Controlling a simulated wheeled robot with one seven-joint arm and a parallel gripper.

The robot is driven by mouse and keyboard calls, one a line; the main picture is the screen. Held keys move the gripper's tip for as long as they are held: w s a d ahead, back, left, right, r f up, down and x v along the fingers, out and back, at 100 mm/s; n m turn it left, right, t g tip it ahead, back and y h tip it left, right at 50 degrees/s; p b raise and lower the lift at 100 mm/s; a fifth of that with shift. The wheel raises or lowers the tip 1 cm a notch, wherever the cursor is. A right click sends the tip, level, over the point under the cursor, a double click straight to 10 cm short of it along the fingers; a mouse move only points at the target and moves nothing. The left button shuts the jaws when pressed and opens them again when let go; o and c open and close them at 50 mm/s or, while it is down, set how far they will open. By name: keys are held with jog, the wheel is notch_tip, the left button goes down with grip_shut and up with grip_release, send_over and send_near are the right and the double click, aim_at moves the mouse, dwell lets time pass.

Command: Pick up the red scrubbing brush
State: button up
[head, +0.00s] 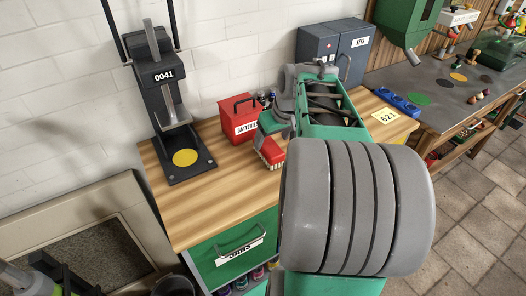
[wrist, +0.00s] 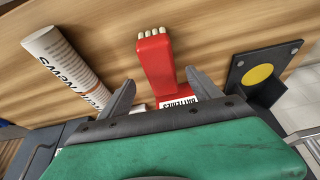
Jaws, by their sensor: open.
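The red scrubbing brush (head: 270,148) is near the middle of the wooden bench top in the head view, its pale bristles facing the front. In the wrist view the red brush (wrist: 156,64) shows between and beyond my two fingers, with its white bristles at the far end. My gripper (wrist: 160,78) is open, with a finger on each side of the brush's near end. A gap shows on both sides, and I see no contact. In the head view my arm hides part of the area around the brush, and the fingertips are not clear.
A red battery box (head: 238,118) stands just behind the brush. A black stand with a yellow disc (head: 185,157) is to the left. A dark key cabinet (head: 334,48) stands at the back. The front left bench top is clear.

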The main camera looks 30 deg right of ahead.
aim_at(269, 144)
jog(key=x, duration=0.5)
jog(key=shift+w, duration=0.1)
jog(key=shift+f, duration=0.1)
jog(key=shift+f, duration=0.25)
dwell(0.3)
grip_shut()
dwell(0.6)
